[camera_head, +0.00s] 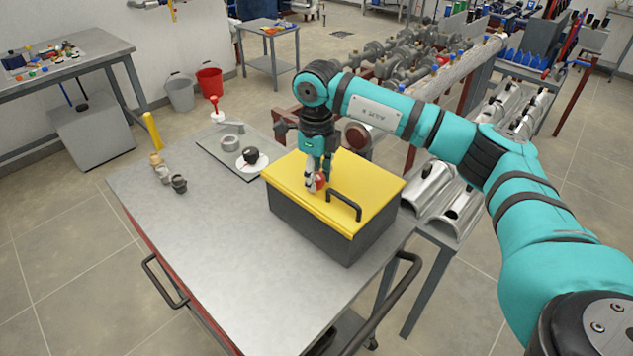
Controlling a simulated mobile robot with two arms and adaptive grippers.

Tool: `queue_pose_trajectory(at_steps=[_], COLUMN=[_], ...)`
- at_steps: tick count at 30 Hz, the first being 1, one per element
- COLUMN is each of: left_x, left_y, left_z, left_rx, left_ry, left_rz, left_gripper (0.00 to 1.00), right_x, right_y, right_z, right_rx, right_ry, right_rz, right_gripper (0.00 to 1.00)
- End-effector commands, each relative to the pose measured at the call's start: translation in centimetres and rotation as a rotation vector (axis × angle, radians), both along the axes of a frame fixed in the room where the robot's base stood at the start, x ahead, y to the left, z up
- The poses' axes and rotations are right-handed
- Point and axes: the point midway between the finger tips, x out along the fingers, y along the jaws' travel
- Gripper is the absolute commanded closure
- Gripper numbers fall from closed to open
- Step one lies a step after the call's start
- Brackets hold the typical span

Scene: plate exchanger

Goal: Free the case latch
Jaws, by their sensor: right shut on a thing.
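The case (305,228) is a dark grey box with a yellow lid (362,181), and it stands on the near right part of the cart's grey top. The lid lies flat and looks closed. A black handle (344,204) is on the lid near its front. A small red part, which looks like the case latch (320,181), is on the lid behind the handle. My right gripper (316,184) points down at the lid from above and is shut on this red part, which its fingers partly hide. My left gripper is not in view.
The cart's front left (225,230) is clear. Metal covers (457,205) lie to the right.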

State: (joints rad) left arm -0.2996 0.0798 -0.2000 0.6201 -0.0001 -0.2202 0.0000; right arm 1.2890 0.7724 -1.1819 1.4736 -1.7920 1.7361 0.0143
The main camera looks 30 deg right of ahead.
Motion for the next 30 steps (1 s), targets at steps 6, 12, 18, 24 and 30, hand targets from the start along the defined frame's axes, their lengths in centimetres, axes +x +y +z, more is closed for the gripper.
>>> queue_pose_trajectory(at_steps=[6,12,18,24,30], left_x=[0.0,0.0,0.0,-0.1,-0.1], left_y=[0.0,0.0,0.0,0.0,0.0], left_z=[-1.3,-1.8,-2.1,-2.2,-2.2], left_rx=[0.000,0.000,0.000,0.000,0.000], left_ry=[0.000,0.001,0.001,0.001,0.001], left_rz=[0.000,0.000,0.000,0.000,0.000], left_gripper=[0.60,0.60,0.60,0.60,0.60], right_x=[0.0,0.0,0.0,0.0,0.0], right_y=[0.0,0.0,0.0,0.0,0.0], right_z=[-0.1,0.0,0.1,0.1,0.1], right_rx=[0.000,-0.001,-0.002,-0.002,-0.002], right_ry=[-0.002,-0.002,-0.001,-0.001,-0.001], right_rz=[0.175,0.294,0.364,0.392,0.396], right_gripper=[1.00,1.00,1.00,1.00,1.00])
